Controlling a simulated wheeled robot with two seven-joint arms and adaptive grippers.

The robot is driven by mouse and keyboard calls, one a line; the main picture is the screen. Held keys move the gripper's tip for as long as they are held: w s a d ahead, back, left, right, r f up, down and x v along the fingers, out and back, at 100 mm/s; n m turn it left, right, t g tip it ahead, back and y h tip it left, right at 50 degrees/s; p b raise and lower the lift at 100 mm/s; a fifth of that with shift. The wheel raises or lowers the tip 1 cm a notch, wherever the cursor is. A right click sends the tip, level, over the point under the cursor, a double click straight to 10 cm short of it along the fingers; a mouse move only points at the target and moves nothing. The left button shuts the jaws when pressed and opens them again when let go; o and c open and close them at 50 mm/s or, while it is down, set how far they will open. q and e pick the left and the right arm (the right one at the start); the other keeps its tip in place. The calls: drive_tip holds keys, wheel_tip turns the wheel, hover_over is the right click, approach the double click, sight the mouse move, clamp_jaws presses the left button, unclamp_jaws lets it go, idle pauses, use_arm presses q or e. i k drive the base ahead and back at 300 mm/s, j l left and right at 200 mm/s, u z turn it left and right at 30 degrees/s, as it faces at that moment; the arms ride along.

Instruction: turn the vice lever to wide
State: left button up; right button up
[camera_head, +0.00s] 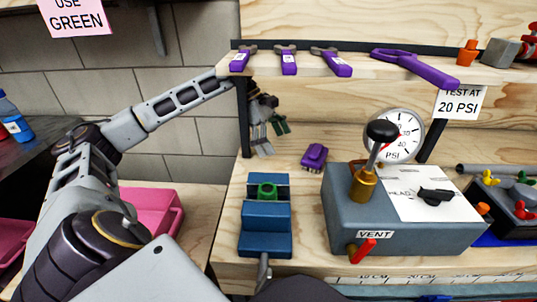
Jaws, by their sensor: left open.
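The blue vice (266,244) sits on the wooden bench, with a green piece (267,190) between its jaws. Its grey lever (264,268) shows at its front, pointing down; its lower end is cut off by a dark shape at the bottom of the picture. My left gripper (265,141) is open, pointing down below the shelf's left end, behind and above the vice and apart from it. Part of its wrist is hidden by the shelf. My right gripper is not in view.
A shelf (352,66) with purple-handled tools overhangs the bench. A pink bin (152,208) is left.

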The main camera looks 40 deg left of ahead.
sight(264, 276)
drive_tip(key=k, duration=1.5)
